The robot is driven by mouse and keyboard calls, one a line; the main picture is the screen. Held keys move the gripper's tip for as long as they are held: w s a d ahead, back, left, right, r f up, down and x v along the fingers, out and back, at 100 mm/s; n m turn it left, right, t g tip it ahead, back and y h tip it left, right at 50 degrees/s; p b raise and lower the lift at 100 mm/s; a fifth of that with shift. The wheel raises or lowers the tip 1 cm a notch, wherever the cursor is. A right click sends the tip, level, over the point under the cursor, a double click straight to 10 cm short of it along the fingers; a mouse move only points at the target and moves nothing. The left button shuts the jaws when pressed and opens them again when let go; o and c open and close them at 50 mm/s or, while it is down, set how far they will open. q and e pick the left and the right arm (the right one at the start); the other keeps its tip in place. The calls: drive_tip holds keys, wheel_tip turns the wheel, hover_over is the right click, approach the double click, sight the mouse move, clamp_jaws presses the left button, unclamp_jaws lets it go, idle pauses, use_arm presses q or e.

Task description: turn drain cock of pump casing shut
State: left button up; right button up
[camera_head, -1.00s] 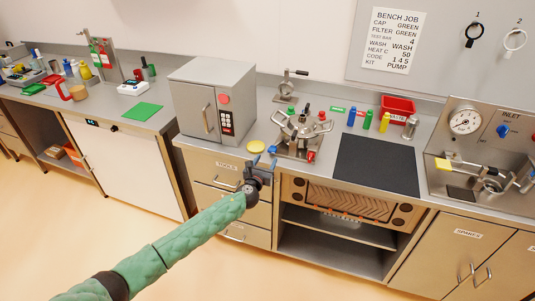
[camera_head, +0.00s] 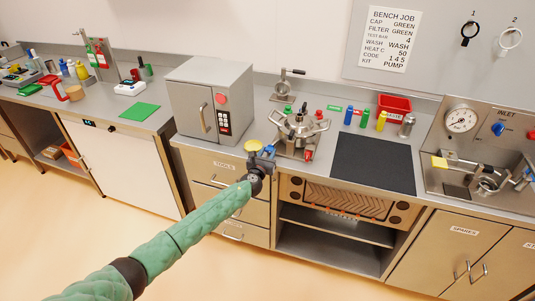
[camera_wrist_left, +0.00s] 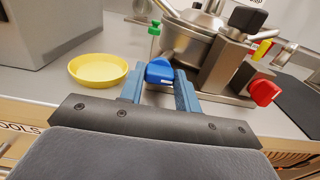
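The metal pump casing (camera_head: 300,131) stands on the bench with its colored handles. In the left wrist view its bowl-like body (camera_wrist_left: 187,43) fills the upper middle. A blue handle (camera_wrist_left: 160,72) sticks out low at its near side, and a red knob (camera_wrist_left: 264,92) sits further right. A green handle (camera_wrist_left: 154,28) is at the upper left. Which handle is the drain cock is not labelled. My left gripper (camera_head: 266,155) is open, its blue fingers (camera_wrist_left: 159,84) on either side of the blue handle near the tips. Contact cannot be told. My right gripper is out of view.
A yellow dish (camera_wrist_left: 98,69) lies close to the left of the gripper. A grey oven-like box (camera_head: 211,100) stands left of the pump. A dark mat (camera_head: 374,163) lies to the right, with small bottles and a red bin (camera_head: 395,103) behind it.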

use_arm(q)
drive_tip(key=shift+f+n+b, duration=0.15)
drive_tip(key=shift+n+b, duration=0.15)
drive_tip(key=n+b, duration=0.2)
drive_tip(key=n, duration=0.1)
drive_tip(key=shift+n+b, duration=0.35)
drive_tip(key=shift+n, duration=0.05)
drive_tip(key=shift+a+n+b, duration=0.1)
drive_tip(key=shift+n+b, duration=0.45)
drive_tip(key=shift+n, duration=0.75)
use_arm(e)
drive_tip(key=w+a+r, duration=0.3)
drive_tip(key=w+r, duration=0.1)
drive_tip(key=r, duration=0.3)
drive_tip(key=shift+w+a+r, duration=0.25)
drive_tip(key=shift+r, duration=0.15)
use_arm(q)
drive_tip(key=o, duration=1)
drive_tip(key=shift+s, duration=0.1)
